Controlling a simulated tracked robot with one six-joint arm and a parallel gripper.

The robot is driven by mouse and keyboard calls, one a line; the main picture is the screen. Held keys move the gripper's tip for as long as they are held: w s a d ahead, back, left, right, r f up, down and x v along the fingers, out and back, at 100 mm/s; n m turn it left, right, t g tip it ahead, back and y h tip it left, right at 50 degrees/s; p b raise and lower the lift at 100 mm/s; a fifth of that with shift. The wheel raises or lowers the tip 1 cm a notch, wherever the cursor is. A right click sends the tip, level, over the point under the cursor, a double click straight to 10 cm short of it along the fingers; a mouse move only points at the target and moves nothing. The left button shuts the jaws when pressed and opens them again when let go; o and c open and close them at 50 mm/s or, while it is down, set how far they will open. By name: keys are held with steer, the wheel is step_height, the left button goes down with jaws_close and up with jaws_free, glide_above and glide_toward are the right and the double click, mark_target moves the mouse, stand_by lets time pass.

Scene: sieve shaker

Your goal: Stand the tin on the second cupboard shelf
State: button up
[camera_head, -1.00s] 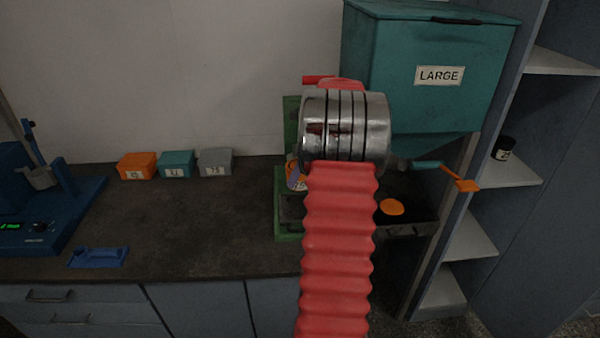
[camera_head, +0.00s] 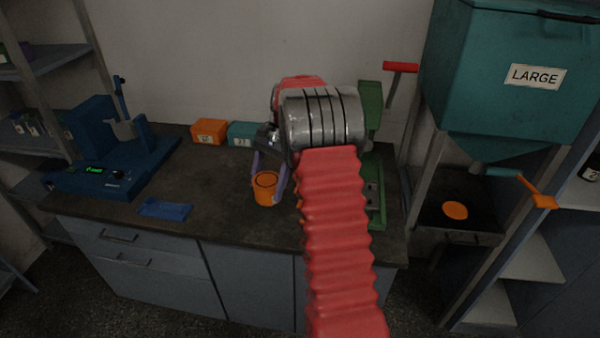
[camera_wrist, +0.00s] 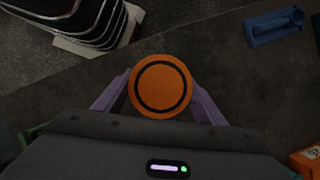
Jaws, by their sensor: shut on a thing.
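The tin (camera_head: 266,188) is a small orange cylinder with a black ring on its top. In the wrist view its round top (camera_wrist: 160,86) faces the camera. My gripper (camera_head: 269,178) has purple fingers, shut on the tin's two sides. It holds the tin upright, seen over the dark bench; its height above the bench is hard to tell. Open shelves (camera_head: 530,260) stand at the right, with a dark jar (camera_head: 591,173) at the picture edge. Another shelf unit (camera_head: 50,60) stands at the far left. I cannot tell which is the cupboard.
A teal hopper marked LARGE (camera_head: 480,80) hangs at the right. Bare floor shows at the lower left.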

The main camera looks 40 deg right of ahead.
steer(key=a+f+n+g+h, duration=0.2)
steer(key=a+n, duration=1.3)
steer(key=a, duration=0.8)
steer(key=shift+g+h, duration=0.7)
steer(key=shift+h, duration=0.5)
steer(key=shift+w+f, duration=0.1)
